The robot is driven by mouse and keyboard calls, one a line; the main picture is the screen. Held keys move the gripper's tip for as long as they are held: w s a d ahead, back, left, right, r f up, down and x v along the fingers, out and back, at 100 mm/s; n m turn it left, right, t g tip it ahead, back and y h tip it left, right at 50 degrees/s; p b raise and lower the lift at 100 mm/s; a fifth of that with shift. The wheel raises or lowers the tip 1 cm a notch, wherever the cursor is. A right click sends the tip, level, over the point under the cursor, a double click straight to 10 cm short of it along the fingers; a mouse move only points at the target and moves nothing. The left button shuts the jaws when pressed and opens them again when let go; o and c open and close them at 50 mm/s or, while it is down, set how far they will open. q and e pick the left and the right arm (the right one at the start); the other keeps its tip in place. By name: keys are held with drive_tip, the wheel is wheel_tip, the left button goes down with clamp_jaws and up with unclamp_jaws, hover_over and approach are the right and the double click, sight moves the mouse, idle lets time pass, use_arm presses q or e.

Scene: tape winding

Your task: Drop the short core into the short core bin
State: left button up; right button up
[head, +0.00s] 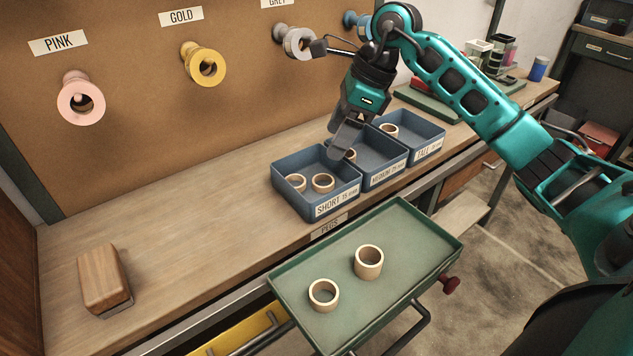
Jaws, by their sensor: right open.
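The short core bin (335,208), a blue box labelled SHORT, stands on the workbench. Two light wooden cores lie inside it, one on the left (296,182) and one on the right (322,182). My right gripper (337,153) is open over the back of this bin, close to the medium bin, with no core visible between its fingers. Two more wooden cores stand on the green tray (420,228): a lower one (323,294) in front and a taller one (369,262) behind. My left gripper is out of view.
The medium bin (386,177) holds a core (350,155) partly hidden by my gripper. The tall bin (428,149) holds one core (389,131). A wooden block (103,277) sits on the left bench. Labelled spools hang on the pegboard. The bench between block and bins is clear.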

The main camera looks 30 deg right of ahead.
drive_tip(key=p+v, duration=0.1)
drive_tip(key=v, duration=0.7)
drive_tip(key=shift+r, duration=0.25)
drive_tip(key=shift+s, duration=0.1)
